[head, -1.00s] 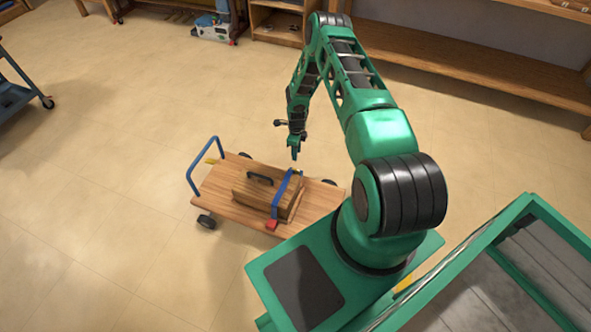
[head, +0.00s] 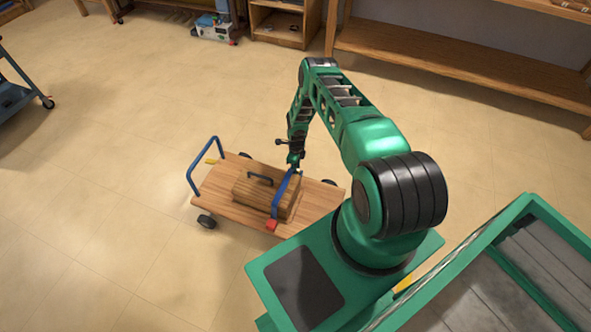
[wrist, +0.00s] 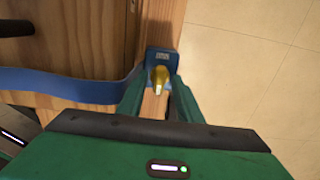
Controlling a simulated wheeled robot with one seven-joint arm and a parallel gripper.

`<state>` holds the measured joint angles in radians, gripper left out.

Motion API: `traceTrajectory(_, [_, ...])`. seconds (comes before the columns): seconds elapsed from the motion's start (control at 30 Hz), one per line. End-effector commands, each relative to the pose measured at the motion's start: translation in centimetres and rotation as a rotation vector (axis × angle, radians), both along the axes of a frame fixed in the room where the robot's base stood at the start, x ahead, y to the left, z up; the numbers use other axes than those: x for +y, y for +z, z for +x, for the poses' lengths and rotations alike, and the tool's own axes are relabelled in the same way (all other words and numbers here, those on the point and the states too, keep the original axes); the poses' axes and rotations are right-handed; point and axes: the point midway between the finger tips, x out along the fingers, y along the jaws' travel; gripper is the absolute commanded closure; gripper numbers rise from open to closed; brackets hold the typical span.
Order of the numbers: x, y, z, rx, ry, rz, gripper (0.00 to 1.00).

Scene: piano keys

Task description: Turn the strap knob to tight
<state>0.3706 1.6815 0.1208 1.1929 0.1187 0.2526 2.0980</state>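The strap knob (wrist: 158,77) is a small yellow grip on a blue buckle (wrist: 162,60) in the wrist view. The blue strap (wrist: 70,85) runs left from the buckle; in the head view the strap (head: 281,197) crosses a wooden box (head: 253,193) on the flat cart (head: 230,206). My gripper (wrist: 159,84) has its two green fingers apart, one on each side of the knob, with narrow gaps seeming to show. In the head view my gripper (head: 293,160) is low at the strap's far end and hides the knob.
The cart has a blue push handle (head: 203,165) on its left and dark wheels. A dark handle (head: 260,179) tops the box. A red piece (head: 271,225) is at the strap's near end. The floor (head: 110,200) left of the cart is clear.

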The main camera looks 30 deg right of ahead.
Motion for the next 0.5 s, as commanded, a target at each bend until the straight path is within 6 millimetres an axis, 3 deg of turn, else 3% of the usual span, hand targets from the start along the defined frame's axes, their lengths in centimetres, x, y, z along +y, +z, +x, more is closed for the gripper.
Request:
traceTrajectory(0.37, [-0.01, -0.44, -0.04, 0.001, 0.0, -0.001, 0.68])
traceTrajectory(0.5, [-0.01, -0.43, -0.04, 0.001, 0.0, -0.001, 1.0])
